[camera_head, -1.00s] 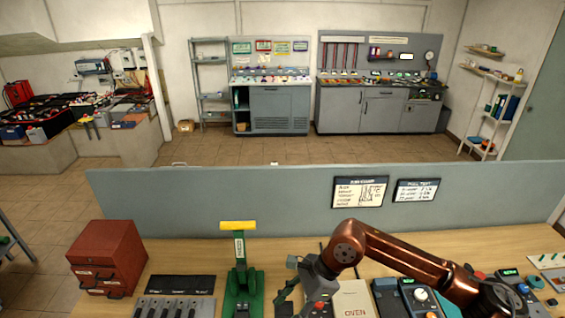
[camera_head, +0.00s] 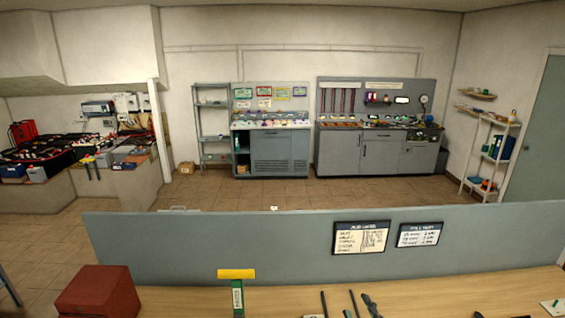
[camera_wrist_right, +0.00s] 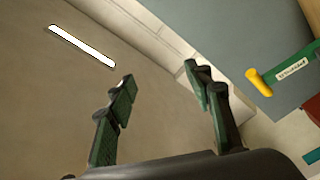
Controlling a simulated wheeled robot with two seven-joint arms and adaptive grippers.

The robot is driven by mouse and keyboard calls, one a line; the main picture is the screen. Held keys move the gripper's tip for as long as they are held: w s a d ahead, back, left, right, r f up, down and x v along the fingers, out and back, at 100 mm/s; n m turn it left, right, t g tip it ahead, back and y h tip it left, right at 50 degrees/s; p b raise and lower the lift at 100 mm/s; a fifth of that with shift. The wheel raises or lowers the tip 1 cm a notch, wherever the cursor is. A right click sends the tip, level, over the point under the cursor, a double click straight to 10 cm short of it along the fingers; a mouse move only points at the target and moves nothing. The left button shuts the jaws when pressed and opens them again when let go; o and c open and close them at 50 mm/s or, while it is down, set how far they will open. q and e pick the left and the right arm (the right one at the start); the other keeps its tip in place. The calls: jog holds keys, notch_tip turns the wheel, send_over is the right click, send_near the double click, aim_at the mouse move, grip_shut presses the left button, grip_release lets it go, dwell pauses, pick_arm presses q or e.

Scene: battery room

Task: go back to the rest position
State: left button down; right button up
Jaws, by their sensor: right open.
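My right gripper shows in the right wrist view (camera_wrist_right: 160,73), with its two dark green fingers spread wide apart and nothing between them. In the head view only a small dark piece, perhaps a fingertip of it, shows at the bottom edge right of centre; the arm itself is out of that picture. My left gripper is in neither view.
A green press with a yellow handle (camera_head: 236,274) stands on the wooden bench (camera_head: 430,290); its handle also shows in the wrist view (camera_wrist_right: 259,83). A red cabinet (camera_head: 98,290) stands left. A grey panel (camera_head: 200,250) with two signs backs the bench.

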jog(key=s+d+f+m+g+h, duration=0.2)
jog(key=s+d+f+m+g, duration=0.3)
jog(key=f, duration=0.5)
jog(key=s+d+f+m+g+h, duration=0.25)
jog(key=s+d+f, duration=0.35)
jog(key=f, duration=0.4)
jog(key=s+d+f+m+g, duration=0.2)
jog(key=s+f+m+g, duration=0.3)
jog(key=s, duration=0.6)
jog(key=s+d+f+g, duration=0.1)
jog(key=s+f+g, duration=0.1)
jog(key=s+f, duration=0.7)
notch_tip(320, 180, down, 39)
jog(key=s+a+g+y+b, duration=0.1)
jog(key=s+g+b, duration=0.1)
jog(key=b, duration=1)
jog(key=s+f+b, duration=0.5)
jog(key=s+f, duration=0.6)
jog(key=f, duration=0.3)
jog(key=s+f+n+g+b, duration=0.1)
jog(key=s+f+b, duration=0.4)
jog(key=s+f, duration=0.6)
notch_tip(320, 180, down, 4)
jog(key=shift+a+f, duration=0.15)
